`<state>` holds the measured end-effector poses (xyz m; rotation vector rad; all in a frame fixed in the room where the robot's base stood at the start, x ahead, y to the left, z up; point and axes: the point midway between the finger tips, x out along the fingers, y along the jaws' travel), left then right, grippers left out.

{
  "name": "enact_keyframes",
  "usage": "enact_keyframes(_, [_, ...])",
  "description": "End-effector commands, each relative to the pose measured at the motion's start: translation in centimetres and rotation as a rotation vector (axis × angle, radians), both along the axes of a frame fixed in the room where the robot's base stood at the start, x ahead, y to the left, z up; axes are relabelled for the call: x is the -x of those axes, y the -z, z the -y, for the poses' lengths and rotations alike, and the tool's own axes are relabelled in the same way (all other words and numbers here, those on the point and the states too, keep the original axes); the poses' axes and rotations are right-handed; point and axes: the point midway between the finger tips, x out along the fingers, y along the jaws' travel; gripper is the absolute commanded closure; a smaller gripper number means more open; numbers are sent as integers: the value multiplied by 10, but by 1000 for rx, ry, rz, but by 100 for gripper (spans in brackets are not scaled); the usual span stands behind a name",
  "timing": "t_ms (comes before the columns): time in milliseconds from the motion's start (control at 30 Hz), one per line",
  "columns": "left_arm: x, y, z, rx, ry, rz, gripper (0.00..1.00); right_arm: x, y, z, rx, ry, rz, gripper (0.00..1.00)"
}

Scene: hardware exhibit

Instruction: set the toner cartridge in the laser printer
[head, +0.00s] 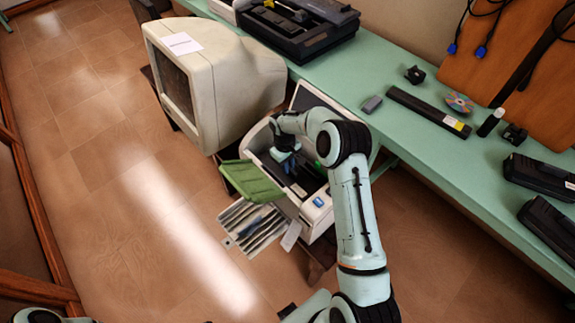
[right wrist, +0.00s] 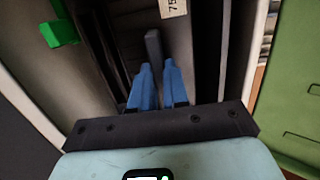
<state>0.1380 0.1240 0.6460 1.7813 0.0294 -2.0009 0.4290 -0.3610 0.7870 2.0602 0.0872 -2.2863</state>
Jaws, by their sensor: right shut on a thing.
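The laser printer (head: 318,208) stands open below the bench edge, with its green front flap (head: 252,182) folded out and a lid raised behind. My right gripper (head: 286,150) reaches into its opening. In the right wrist view the blue fingers (right wrist: 157,72) are shut on a grey upright tab (right wrist: 153,48), which appears to be the grip of the dark toner cartridge (right wrist: 190,50). The cartridge lies within the printer opening; my arm partly hides it in the head view, and I cannot tell if it is fully seated. My left gripper is not in view.
A green lever (right wrist: 60,32) sits inside the printer at the left. A cream monitor (head: 220,85) stands close to the printer's left. The green bench (head: 400,75) holds a black device (head: 300,25), a long black bar (head: 428,110) and dark cartridges (head: 540,175). Floor at left is clear.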

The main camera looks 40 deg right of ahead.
Motion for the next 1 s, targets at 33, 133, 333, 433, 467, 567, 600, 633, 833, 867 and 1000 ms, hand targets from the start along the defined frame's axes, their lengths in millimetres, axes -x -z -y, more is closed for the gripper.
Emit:
enact_keyframes(33, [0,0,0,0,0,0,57,-1,-1,0,1,0,3,100])
enact_keyframes(133, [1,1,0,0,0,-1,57,-1,3,0,1,0,2,100])
enact_keyframes(333, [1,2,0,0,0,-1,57,0,5,0,0,0,-1,60])
enact_keyframes(433, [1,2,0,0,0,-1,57,0,5,0,0,0,-1,60])
enact_keyframes(467, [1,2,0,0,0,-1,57,0,5,0,0,0,-1,60])
enact_keyframes(567, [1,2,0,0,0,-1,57,0,5,0,0,0,-1,60])
enact_keyframes(600, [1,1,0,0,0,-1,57,0,4,0,0,0,0,60])
enact_keyframes(633, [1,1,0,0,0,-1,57,0,3,0,0,0,0,60])
enact_keyframes(833, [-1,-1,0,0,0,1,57,-3,-23,0,1,1,4,60])
enact_keyframes(867, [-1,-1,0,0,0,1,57,-4,-29,0,1,1,5,60])
enact_keyframes(1000, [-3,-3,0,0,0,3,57,-7,-61,-1,1,-1,5,60])
